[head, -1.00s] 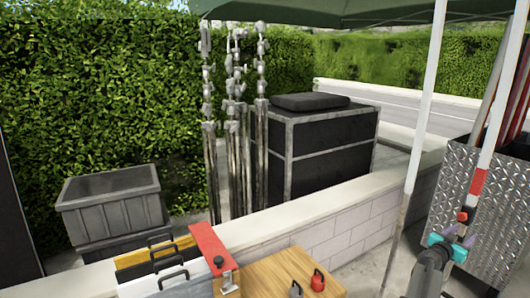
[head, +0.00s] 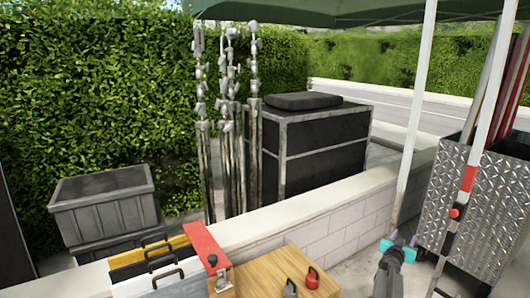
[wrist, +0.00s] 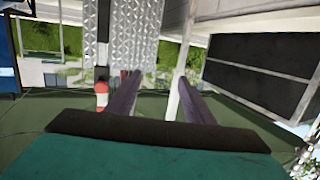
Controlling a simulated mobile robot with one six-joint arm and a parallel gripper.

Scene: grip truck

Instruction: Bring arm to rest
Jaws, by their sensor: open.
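My gripper (head: 403,240) shows at the lower right of the head view, with a teal body and purple-grey fingers. It is in front of the low white wall, left of the diamond-plate metal box. In the wrist view its two fingers (wrist: 158,76) are spread apart with nothing between them. The gripper is open and empty. Most of my arm is below the frame's edge.
A wooden surface (head: 255,279) holds a red weight-like item (head: 312,279) and a grey one (head: 290,288). Handled cases stand left of it. A diamond-plate box (head: 450,205) and a red-and-white pole (head: 468,180) are right of my gripper. A canopy pole (head: 416,110) rises behind.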

